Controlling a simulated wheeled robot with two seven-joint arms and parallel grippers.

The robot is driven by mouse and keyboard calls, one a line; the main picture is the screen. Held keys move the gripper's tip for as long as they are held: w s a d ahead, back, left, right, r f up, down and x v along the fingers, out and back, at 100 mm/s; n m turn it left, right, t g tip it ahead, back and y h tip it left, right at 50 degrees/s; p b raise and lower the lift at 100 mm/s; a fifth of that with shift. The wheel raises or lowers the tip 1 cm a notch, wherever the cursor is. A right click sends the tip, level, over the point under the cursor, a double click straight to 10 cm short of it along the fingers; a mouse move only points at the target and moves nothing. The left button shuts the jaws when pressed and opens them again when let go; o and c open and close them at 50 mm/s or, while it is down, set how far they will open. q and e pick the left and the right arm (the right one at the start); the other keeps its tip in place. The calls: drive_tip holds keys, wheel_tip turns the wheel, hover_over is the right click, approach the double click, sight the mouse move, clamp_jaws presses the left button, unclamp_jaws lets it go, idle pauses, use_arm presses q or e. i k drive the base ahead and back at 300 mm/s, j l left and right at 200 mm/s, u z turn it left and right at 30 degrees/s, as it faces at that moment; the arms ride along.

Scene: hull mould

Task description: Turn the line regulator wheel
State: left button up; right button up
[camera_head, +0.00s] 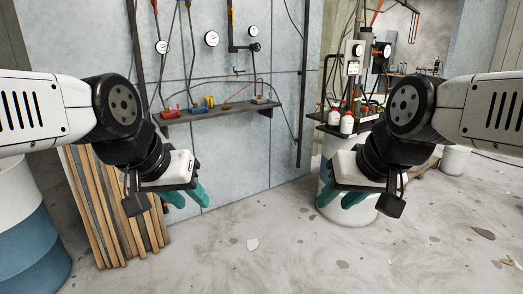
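Dark pipework with round white gauges is fixed to the grey wall panel at the back. A small round fitting (253,31) sits by a gauge at the right end of the dark pipe (240,48). It may be the regulator wheel, but it is too small to tell. My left gripper (190,201) hangs in front of the wall, below the shelf, with its teal fingers apart and empty. My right gripper (336,202) hangs in front of a white drum, with its teal fingers apart and empty. Neither gripper touches the pipework.
A dark wall shelf (225,112) carries small red, yellow and blue items. A white drum (345,212) with bottles above it stands at the right. Wooden slats (105,215) lean at the left beside a blue and white drum (25,240). The floor in front is mostly clear.

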sight(256, 47)
drive_tip(key=i, duration=0.7)
drive_tip(key=i+z, duration=0.15)
drive_tip(key=i, duration=0.55)
drive_tip(key=i+j, duration=0.2)
drive_tip(key=i, duration=0.5)
